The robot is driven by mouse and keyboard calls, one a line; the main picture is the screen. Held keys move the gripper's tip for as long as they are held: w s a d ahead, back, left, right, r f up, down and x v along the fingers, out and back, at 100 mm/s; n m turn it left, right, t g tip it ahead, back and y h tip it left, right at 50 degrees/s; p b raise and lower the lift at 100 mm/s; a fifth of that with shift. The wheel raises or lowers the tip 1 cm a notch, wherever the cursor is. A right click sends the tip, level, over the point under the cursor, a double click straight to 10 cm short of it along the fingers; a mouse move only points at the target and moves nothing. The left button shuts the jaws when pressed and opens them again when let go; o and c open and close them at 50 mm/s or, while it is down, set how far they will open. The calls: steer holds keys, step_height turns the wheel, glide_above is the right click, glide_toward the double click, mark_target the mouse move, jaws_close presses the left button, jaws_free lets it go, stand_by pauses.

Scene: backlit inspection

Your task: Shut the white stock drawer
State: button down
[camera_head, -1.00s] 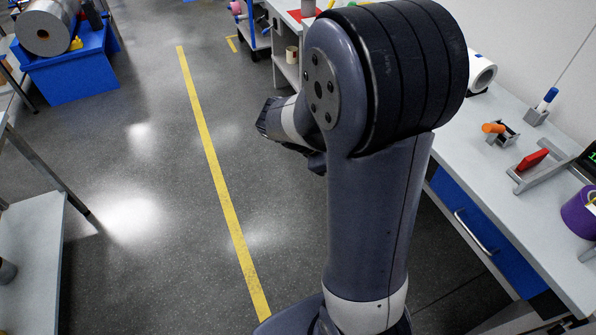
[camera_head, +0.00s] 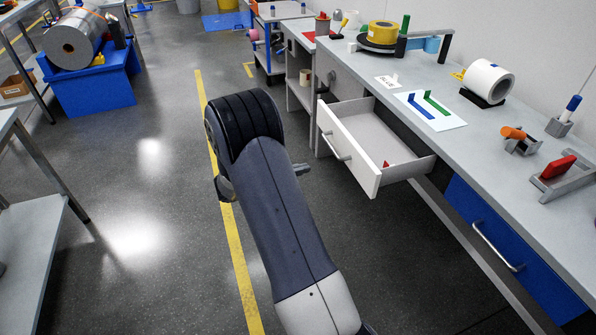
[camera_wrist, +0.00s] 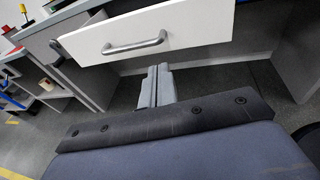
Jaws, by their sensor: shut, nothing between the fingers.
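The white stock drawer (camera_head: 358,160) stands pulled out from under the long bench, with a small red object (camera_head: 387,164) inside. Its front panel (camera_wrist: 200,30) and grey bar handle (camera_wrist: 133,46) fill the top of the wrist view. My gripper (camera_wrist: 157,72) is shut and empty, its fingers pointing toward the drawer front just below and right of the handle in that view. In the head view only its tip (camera_head: 303,169) shows past my arm, left of the drawer front, apparently with a gap. The rest of the gripper is hidden behind my arm.
The bench top (camera_head: 455,160) holds a white roll (camera_head: 488,82), a yellow tape roll (camera_head: 382,33) and a sheet with blue and green strips (camera_head: 430,109). A blue drawer (camera_head: 500,245) to the right is closed. Floor left of the drawer is open.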

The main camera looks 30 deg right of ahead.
mark_target(390, 156)
steer(key=d+f, duration=0.2)
steer(key=d, duration=0.8)
steer(key=shift+s+d+b, duration=0.25)
steer(key=shift+b, duration=0.1)
steer(key=s+d+b, duration=0.1)
steer(key=d, duration=0.6)
steer(key=s+d+b, duration=0.1)
steer(key=s+d, duration=0.1)
steer(key=d, duration=0.4)
steer(key=s+d+b, duration=0.2)
steer(key=d, duration=0.5)
steer(key=shift+d, duration=0.5)
steer(key=shift+d+r, duration=0.1)
steer(key=shift+s+r, duration=0.1)
steer(key=shift+r, duration=0.05)
